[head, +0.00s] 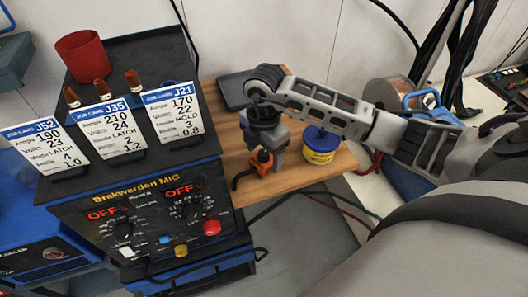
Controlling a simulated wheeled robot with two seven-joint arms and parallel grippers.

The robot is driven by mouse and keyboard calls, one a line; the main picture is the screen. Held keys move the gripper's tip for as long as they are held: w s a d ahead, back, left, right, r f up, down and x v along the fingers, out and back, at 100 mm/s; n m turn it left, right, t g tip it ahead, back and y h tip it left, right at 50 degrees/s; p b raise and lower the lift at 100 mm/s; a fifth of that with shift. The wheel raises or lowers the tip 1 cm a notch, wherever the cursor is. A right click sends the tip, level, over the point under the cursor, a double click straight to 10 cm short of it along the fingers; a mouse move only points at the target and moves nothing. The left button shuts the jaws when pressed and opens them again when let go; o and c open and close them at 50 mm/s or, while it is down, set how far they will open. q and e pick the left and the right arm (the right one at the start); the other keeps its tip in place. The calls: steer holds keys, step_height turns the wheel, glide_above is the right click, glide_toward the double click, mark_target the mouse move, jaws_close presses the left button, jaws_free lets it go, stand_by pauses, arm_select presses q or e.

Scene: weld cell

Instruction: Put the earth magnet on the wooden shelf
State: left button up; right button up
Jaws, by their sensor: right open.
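The orange earth magnet (262,160), with a black bent lead or handle at its lower left, is at the front part of the wooden shelf (287,183). It appears to rest on the shelf, though its underside is hard to make out. My right gripper (265,150) points down right over the magnet, its grey fingers open at the magnet's top. Whether the fingers touch it cannot be told. My left gripper is not in view.
A yellow and blue tub (320,146) stands just right of my gripper. A dark flat object (236,90) lies at the shelf's back. The welding machine (150,215), with job cards and a red cup (82,56), borders the left. Cables hang below the shelf.

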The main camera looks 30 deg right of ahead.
step_height(320, 180, up, 12)
steer(key=shift+f, duration=0.25)
steer(key=shift+f, duration=0.1)
stand_by(0.5)
